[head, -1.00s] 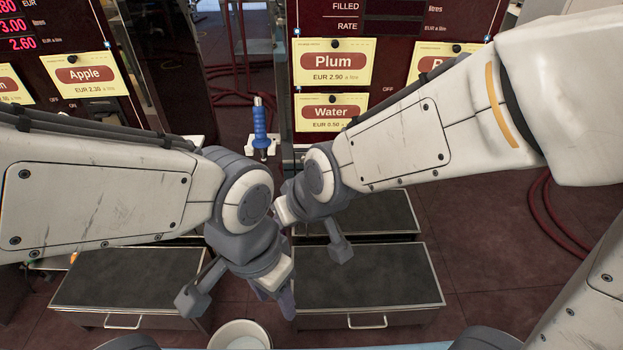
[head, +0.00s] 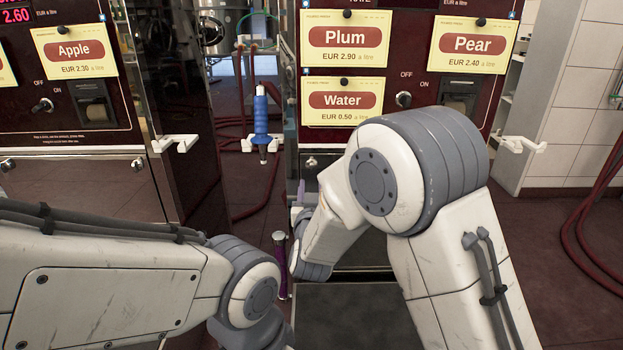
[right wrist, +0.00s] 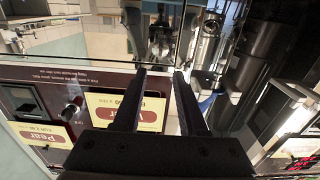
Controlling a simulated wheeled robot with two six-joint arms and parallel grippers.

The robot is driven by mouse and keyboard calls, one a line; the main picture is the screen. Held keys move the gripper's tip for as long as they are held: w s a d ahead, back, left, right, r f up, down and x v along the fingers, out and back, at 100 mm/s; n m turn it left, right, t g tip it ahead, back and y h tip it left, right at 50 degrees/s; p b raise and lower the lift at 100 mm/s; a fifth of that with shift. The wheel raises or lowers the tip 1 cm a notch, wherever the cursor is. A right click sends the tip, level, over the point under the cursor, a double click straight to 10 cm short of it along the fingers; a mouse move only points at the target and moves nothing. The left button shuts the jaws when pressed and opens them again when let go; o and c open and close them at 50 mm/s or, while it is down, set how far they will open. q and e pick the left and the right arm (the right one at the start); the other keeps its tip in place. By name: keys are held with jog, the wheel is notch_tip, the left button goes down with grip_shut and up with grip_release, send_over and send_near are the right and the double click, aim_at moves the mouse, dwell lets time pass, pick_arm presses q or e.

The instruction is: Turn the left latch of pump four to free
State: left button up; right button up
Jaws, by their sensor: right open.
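A small metal latch-like fitting (head: 310,162) sits at the lower left of the dark red pump panel with the Plum (head: 345,38), Water and Pear signs. No number shows, so I cannot tell if this is pump four, nor how the latch is turned. My right arm covers the area right of and below the latch. My right gripper (right wrist: 160,75) shows in the right wrist view, fingers apart and empty, with the pump panel and upside-down signs beyond. In the head view it is mostly hidden by my right arm. My left gripper is below the picture.
A blue-handled nozzle (head: 261,125) hangs between the pumps, and a purple handle (head: 281,262) stands lower beside my right arm. White hooks stick out at left (head: 175,143) and right (head: 520,142). Red hoses (head: 590,210) lie at the right. The Apple pump (head: 60,90) stands left.

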aim_at(312, 167)
jog(key=w+b, duration=0.1)
jog(key=w, duration=0.8)
jog(key=shift+b, duration=0.35)
jog(key=shift+c, duration=0.3)
grip_shut()
